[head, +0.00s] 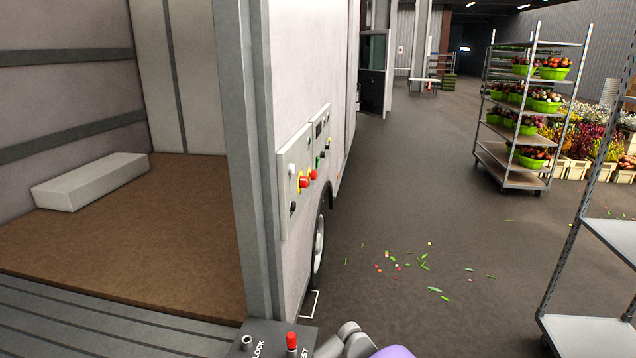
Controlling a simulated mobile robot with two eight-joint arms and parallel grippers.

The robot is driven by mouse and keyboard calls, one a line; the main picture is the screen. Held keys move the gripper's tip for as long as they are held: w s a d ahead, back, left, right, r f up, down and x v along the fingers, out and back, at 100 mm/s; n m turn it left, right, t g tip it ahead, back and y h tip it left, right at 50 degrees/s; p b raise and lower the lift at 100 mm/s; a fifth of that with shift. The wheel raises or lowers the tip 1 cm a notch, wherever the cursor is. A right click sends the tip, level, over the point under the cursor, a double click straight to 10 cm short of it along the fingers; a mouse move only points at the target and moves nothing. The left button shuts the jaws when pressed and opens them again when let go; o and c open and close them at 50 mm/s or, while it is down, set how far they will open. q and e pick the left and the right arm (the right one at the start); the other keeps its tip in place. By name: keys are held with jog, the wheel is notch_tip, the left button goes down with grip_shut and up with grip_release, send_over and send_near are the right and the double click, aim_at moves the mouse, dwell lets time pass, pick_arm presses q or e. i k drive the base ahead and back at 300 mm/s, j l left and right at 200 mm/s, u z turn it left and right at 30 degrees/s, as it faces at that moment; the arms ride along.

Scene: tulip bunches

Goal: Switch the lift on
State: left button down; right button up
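A pale control panel (296,215) is fixed on the outer side of the truck body, seen at a steep angle. It carries a red knob on a yellow base (304,181), a dark rotary switch (293,208) below it and another small control (291,170) above. Which way the switch points is too small to tell. A second panel (319,130) sits just beyond, with small red, green and black controls. The lift is not clearly made out. Neither gripper is in view; a grey and purple part at the bottom edge looks like my arm.
A grey box (268,335) with a red-topped control (291,340) and partly cut lettering stands at the bottom. The truck's corner post (250,150) borders the panel. Flower trolleys (520,185) stand at right. The floor between is open, with scattered petals and leaves (425,265).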

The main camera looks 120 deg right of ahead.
aim_at(304, 180)
jog(key=z, duration=4)
jog(key=i+l, duration=0.45)
jog(key=i+l+z, duration=0.1)
jog(key=i+l, duration=0.4)
jog(key=i, duration=0.2)
